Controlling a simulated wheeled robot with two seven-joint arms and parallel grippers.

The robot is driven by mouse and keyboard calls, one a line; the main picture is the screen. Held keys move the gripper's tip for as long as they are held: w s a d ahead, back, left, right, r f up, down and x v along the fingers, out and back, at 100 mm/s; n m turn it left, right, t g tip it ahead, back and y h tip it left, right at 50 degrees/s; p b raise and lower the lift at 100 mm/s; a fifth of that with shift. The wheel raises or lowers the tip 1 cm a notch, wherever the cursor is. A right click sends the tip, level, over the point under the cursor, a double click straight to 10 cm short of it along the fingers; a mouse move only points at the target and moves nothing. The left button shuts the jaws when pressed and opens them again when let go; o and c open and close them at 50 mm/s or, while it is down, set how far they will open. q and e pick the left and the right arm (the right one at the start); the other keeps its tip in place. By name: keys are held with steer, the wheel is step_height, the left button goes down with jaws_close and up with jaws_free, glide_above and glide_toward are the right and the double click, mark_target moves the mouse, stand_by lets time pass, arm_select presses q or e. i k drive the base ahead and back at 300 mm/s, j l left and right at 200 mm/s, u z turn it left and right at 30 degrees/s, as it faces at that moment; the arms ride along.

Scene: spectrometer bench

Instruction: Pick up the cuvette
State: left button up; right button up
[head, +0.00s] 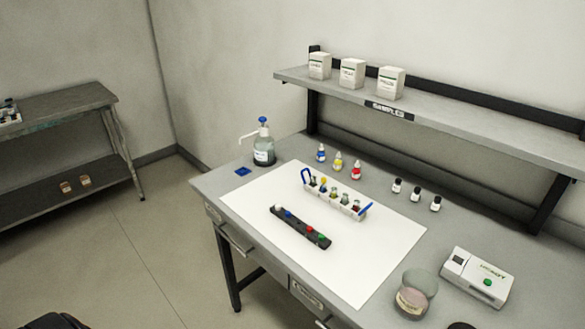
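No single cuvette can be told for certain at this size. A white rack (336,201) with blue end pieces stands on the white sheet and holds several small vessels with coloured contents. In front of it lies a black strip (300,228) with blue, red and green spots and a small pale piece at its left end. A white spectrometer-like box (478,277) with a green button and a dark opening stands at the right of the bench. Neither of my grippers is in view.
The white sheet (375,258) is mostly bare around the rack. A shelf (440,105) with white boxes overhangs the back.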

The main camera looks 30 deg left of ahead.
mark_target(334, 193)
steer(key=i+j+u, duration=0.5)
steer(key=i, duration=0.3)
steer(key=z, duration=1.25)
steer(key=u, duration=1.25)
steer(key=k+j+z, duration=0.1)
steer(key=j+z, duration=0.2)
steer(key=k+j+z, duration=0.15)
steer(key=j+z, duration=0.2)
